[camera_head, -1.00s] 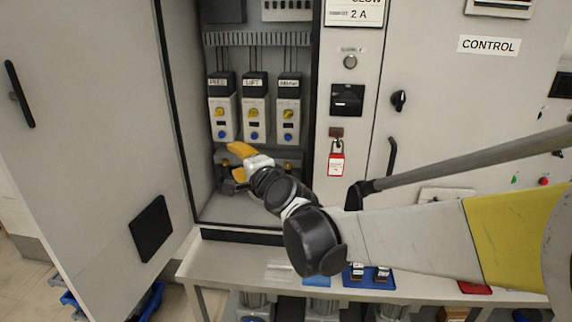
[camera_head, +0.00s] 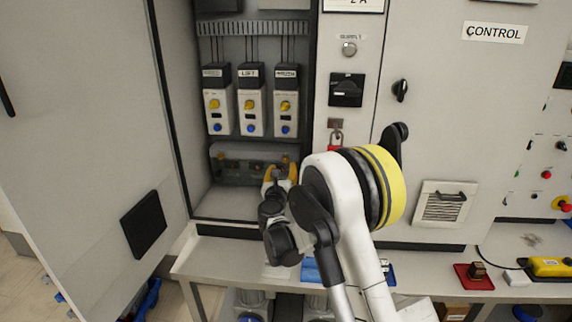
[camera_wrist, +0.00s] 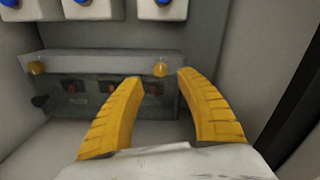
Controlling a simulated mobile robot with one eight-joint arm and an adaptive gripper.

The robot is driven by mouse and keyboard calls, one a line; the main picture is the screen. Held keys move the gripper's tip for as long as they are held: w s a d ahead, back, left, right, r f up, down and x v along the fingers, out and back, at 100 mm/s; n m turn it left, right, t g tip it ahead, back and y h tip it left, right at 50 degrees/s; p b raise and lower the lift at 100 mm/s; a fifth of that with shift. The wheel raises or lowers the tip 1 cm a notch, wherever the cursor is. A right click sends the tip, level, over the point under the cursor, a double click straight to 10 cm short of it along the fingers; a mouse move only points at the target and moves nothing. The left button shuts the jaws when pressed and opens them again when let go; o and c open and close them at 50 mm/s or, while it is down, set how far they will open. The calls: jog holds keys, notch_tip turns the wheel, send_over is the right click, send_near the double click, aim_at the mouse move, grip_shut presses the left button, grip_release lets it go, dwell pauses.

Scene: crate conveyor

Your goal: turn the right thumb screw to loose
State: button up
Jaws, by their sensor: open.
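The right thumb screw (camera_wrist: 160,69) is a small brass knob at the right end of a grey cover bar (camera_wrist: 105,62) low in the cabinet. A similar left thumb screw (camera_wrist: 37,68) sits at the bar's other end. My gripper (camera_wrist: 158,76) has its two yellow fingers open, and the right screw shows between their tips in the wrist view. I cannot tell whether the fingers touch it or how deep they reach. In the head view, my gripper (camera_head: 280,169) is at the right end of the cover, in front of the right screw's area.
Several drive modules (camera_head: 251,106) hang above the cover. The cabinet's open door (camera_head: 95,130) stands at left, and its right side wall (camera_wrist: 240,50) is close to my right finger. A red padlock (camera_head: 335,141) hangs on the panel at right. A bench (camera_head: 215,262) runs below.

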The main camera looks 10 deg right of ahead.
aim_at(285, 160)
jog(key=b+x, duration=0.1)
jog(key=x, duration=0.5)
grip_shut()
